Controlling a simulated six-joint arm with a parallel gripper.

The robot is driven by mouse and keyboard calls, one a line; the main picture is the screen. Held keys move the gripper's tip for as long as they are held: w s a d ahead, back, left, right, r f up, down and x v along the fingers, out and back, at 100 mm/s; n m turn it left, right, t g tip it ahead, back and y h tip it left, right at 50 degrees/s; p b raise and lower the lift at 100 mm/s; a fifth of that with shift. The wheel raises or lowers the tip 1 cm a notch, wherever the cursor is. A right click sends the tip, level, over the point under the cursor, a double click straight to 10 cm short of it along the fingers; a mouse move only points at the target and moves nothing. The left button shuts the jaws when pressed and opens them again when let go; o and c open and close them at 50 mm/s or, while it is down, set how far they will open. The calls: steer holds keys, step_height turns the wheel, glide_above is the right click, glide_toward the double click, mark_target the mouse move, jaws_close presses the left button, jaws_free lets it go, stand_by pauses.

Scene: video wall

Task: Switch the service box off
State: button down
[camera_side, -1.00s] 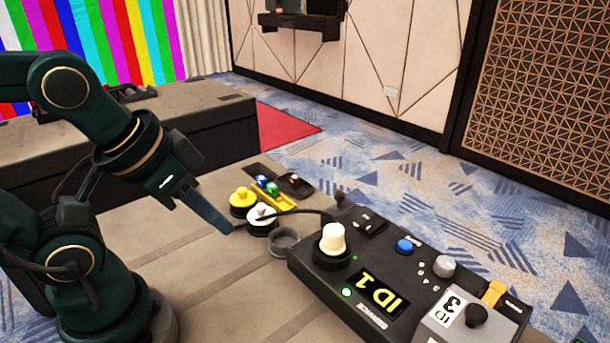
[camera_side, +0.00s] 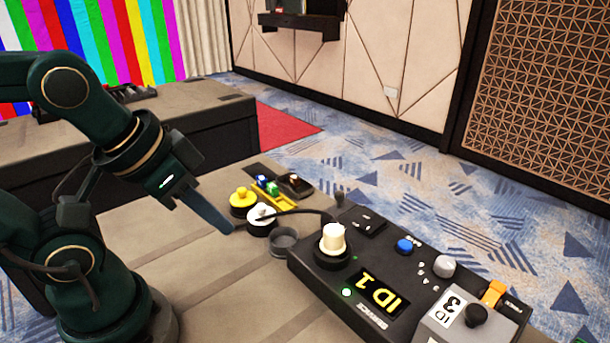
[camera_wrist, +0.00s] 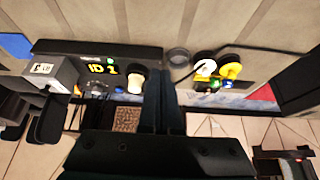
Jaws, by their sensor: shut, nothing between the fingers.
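A black control box (camera_side: 312,276) stands on the table at right in the side view and at upper left in the wrist view (camera_wrist: 142,57). Its display (camera_side: 382,294) is lit and reads ID 1, upside down in the side view. A lit green lamp (camera_side: 346,292), a cream knob (camera_side: 334,238), a blue button (camera_side: 404,246), a grey knob (camera_side: 445,266) and an orange switch part (camera_side: 493,292) are on it. The orange part's exact position is too small to tell. My gripper (camera_side: 228,229) is shut and empty above the table, left of the box, touching no control.
A grey box (camera_side: 450,318) marked ID 3, with a black knob, is at lower right. The near-left tabletop is clear.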

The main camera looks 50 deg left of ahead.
steer(key=w+d+r+m+t+h, duration=0.1)
steer(key=w+d+r+m+t, duration=0.1)
steer(key=w+r+m+t, duration=0.5)
steer(key=w+d+r+h, duration=0.15)
steer(key=w+r, duration=0.35)
steer(key=w, duration=0.6)
steer(key=g+y, duration=0.2)
steer(key=y, duration=0.2)
glide_above(371, 224)
steer(key=s, duration=0.1)
step_height(371, 224, down, 12)
steer(key=shift+s+r+m+h, duration=0.2)
steer(key=shift+m+h, duration=0.05)
steer(key=shift+m, duration=0.15)
steer(key=shift+w+f, duration=0.25)
steer(key=shift+f, duration=1.2)
steer(key=shift+w+f, duration=0.2)
steer(key=shift+f, duration=1.25)
steer(key=shift+w+f, duration=0.25)
steer(key=shift+f, duration=1.2)
